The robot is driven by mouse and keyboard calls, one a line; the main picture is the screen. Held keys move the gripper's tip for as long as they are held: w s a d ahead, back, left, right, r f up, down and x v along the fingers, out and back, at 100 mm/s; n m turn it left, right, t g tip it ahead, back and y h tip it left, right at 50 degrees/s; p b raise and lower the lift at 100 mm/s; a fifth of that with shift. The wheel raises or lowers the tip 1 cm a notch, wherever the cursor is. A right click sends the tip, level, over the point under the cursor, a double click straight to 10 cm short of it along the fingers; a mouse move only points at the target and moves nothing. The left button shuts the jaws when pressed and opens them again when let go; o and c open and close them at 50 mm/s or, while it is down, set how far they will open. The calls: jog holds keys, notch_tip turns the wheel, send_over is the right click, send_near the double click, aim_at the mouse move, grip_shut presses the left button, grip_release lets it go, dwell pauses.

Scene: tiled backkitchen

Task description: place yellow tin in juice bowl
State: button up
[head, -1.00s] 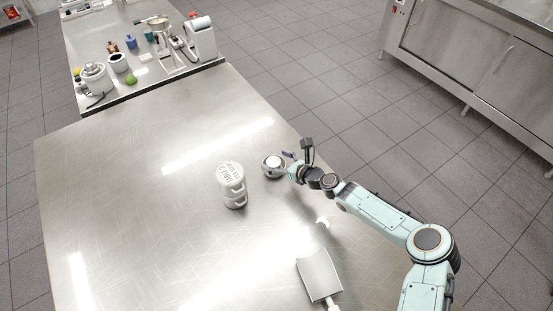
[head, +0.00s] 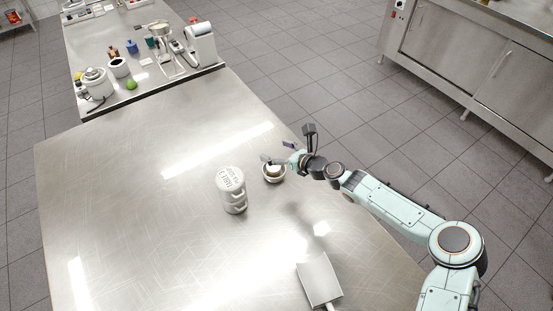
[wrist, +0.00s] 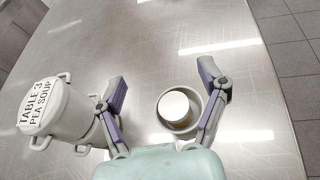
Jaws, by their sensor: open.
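The juice bowl (head: 274,180) is a small, light round bowl on the steel table, in the middle of the head view. The tin (head: 274,170) sits inside it, yellowish in the head view. In the wrist view its pale round top (wrist: 174,106) shows within the bowl's grey wall (wrist: 184,129). My gripper (head: 277,152) is above the bowl, open and empty. In the wrist view its two fingers (wrist: 162,76) are spread wide, apart from the tin, with the bowl nearer the right finger.
A white pot labelled "Table 3 pea soup" (head: 231,193) stands left of the bowl; it is close to the left finger in the wrist view. A flat grey scoop-like item (head: 319,280) lies at the front. The table's left half is clear. A second counter stands behind.

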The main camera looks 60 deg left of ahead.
jog(key=shift+r, duration=0.4)
